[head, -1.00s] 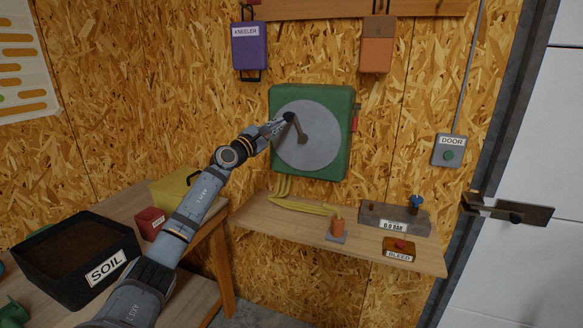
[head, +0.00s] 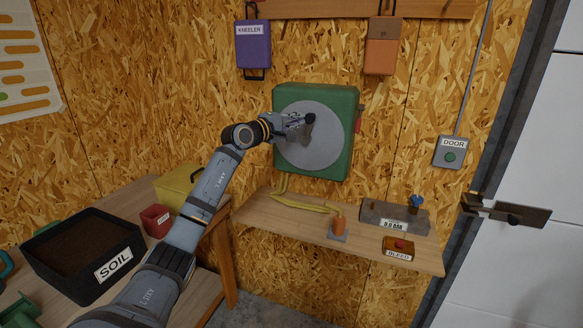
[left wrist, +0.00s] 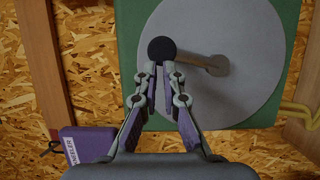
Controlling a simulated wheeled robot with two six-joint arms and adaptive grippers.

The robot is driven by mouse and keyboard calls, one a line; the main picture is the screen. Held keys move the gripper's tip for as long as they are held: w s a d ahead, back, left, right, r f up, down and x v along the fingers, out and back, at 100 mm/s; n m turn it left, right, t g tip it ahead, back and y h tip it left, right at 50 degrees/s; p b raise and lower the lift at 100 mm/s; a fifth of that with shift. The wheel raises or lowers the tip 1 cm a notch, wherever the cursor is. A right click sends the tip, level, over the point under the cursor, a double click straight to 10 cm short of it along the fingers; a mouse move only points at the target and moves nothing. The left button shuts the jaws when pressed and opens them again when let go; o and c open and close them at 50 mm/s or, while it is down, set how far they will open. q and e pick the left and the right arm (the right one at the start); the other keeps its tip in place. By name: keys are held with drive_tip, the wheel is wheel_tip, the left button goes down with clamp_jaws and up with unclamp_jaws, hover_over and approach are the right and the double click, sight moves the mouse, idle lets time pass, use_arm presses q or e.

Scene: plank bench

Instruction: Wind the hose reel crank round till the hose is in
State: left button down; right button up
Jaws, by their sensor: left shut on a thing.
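The green hose reel (head: 347,150) with its grey disc (head: 322,155) is on the chipboard wall. My left gripper (head: 301,120) is shut on the dark knob (head: 310,118) of the crank, which is near the top of the disc. In the left wrist view the fingertips (left wrist: 162,67) meet at the round black knob (left wrist: 162,49), and the crank arm (left wrist: 195,61) runs right to the hub. The gripper partly hides the crank in the head view. My right gripper is not in view.
The wall shelf (head: 285,222) carries a gauge block (head: 375,213) reading 0.0 BAR and a BLEED button (head: 398,247). A SOIL tray (head: 118,262), red box (head: 155,219) and yellow box (head: 177,187) stand on the bench under my arm. A purple KNEELER (head: 253,48) hangs above.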

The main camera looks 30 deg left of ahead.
use_arm(q)
drive_tip(key=shift+w+d+r, duration=0.1)
drive_tip(key=shift+d+r, duration=0.05)
drive_tip(key=shift+d, duration=0.3)
drive_tip(key=shift+w+d+r, duration=0.1)
drive_tip(key=shift+d+r, duration=0.05)
drive_tip(key=shift+d, duration=0.4)
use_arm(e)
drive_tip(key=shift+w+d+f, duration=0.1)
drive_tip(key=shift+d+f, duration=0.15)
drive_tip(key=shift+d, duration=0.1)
use_arm(q)
drive_tip(key=shift+w+d, duration=0.1)
drive_tip(key=shift+d, duration=0.15)
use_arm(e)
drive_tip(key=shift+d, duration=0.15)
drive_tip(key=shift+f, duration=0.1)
